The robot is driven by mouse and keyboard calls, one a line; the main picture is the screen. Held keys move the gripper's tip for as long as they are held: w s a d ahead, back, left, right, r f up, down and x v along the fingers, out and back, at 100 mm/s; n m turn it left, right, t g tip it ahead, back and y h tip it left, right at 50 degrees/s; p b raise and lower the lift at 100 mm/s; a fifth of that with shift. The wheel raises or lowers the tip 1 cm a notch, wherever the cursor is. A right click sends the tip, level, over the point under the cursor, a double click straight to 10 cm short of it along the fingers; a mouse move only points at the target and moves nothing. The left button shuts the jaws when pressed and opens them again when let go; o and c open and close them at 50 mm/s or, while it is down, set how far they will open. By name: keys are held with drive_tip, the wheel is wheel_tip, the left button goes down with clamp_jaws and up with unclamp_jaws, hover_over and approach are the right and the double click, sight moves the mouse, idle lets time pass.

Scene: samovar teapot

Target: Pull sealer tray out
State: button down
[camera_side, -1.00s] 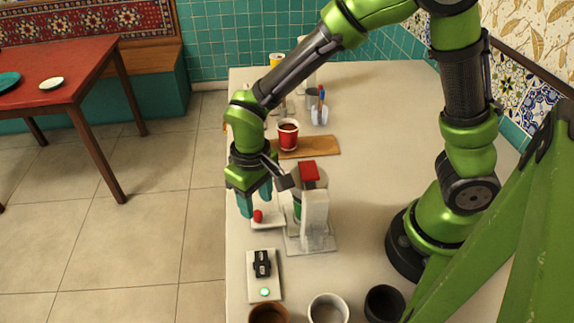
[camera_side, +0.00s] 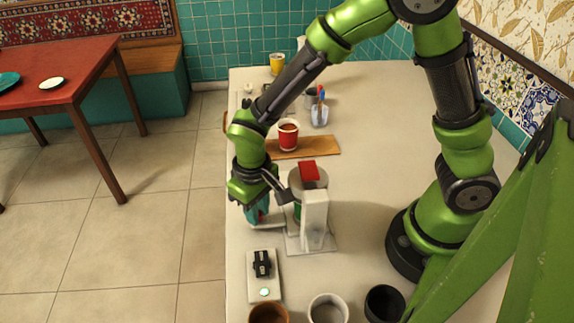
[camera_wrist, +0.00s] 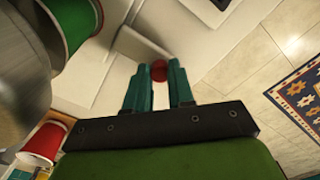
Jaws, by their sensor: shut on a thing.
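The cup sealer is a white machine (camera_side: 315,218) with a red top (camera_side: 308,171), standing mid-table. Its pale tray (camera_side: 270,224) sticks out on the left side, and its white surface also shows in the wrist view (camera_wrist: 137,45). The round red knob (camera_wrist: 159,68) at the tray's outer end sits between my teal fingertips. My gripper (camera_side: 257,213) points down at the tray's end and is shut on this knob, whose sides the fingers partly hide. A red and green cup (camera_wrist: 75,20) is at the machine.
A black device on a white board (camera_side: 262,270) lies in front of the sealer. Several cups, including a white one (camera_side: 328,308), stand at the near edge. The table's left edge is close to my gripper.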

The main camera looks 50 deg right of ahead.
drive_tip(key=w+d, duration=0.7)
drive_tip(key=shift+w+d, duration=0.2)
drive_tip(key=shift+w, duration=0.05)
drive_tip(key=c, duration=1)
unclamp_jaws()
drive_tip(key=shift+o, duration=0.2)
drive_tip(key=shift+s, duration=0.1)
wheel_tip(320, 180, up, 17)
